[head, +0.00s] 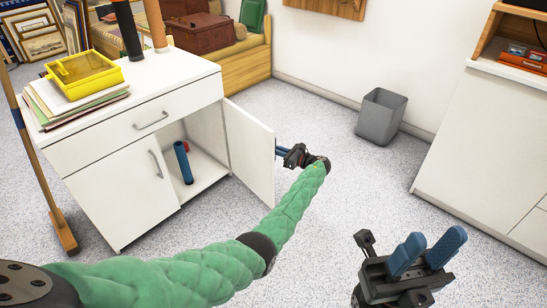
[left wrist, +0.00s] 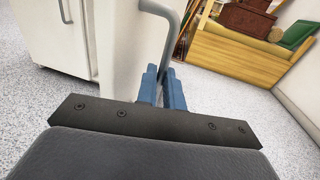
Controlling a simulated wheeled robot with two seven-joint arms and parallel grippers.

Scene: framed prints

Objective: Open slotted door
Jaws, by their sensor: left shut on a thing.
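The white cabinet (head: 100,160) has its right-hand door (head: 250,150) swung well open, showing its plain inner face. No slots show on that face, and the outer face is turned away. My left gripper (head: 282,151) is at the outer side of this door, its fingertips partly hidden behind the door edge. In the left wrist view, its blue fingers (left wrist: 163,88) are shut on the grey bar handle (left wrist: 171,40) of the door (left wrist: 118,35). My right gripper (head: 430,243) is open and empty over the floor at the lower right.
A blue cylinder (head: 183,163) and a red item stand inside the cabinet. A yellow box (head: 84,74) on papers sits on top. A broom (head: 42,160) leans at the left. A grey bin (head: 382,116) stands by the wall. Floor beyond the door is clear.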

